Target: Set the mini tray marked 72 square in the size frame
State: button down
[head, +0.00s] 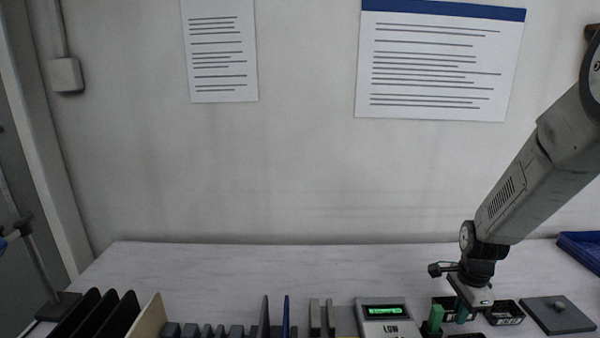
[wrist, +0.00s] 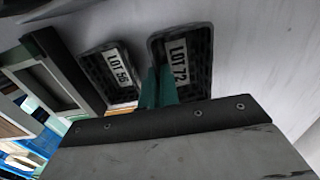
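The mini tray marked 72 (wrist: 207,60) is black, with a white "LOT 72" label, and shows at the top middle of the wrist view. My gripper's teal fingers (wrist: 159,78) are close together at its left wall and look shut on that wall. In the head view my gripper (head: 463,312) points down at the table between two black trays. The left one (head: 440,299) is partly hidden behind it, and the labels there are too small to read. A grey frame (wrist: 62,88) around a dark opening shows at the left of the wrist view; I cannot tell whether it is the size frame.
A second black tray, marked 56 (wrist: 84,64), lies close beside tray 72. A grey plate with a knob (head: 545,318) is at the right. A device reading LOW (head: 385,328) and a green block (head: 435,318) stand left of my gripper. The table behind is clear.

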jog(key=shift+r, duration=0.15)
jog(key=shift+r, duration=1.3)
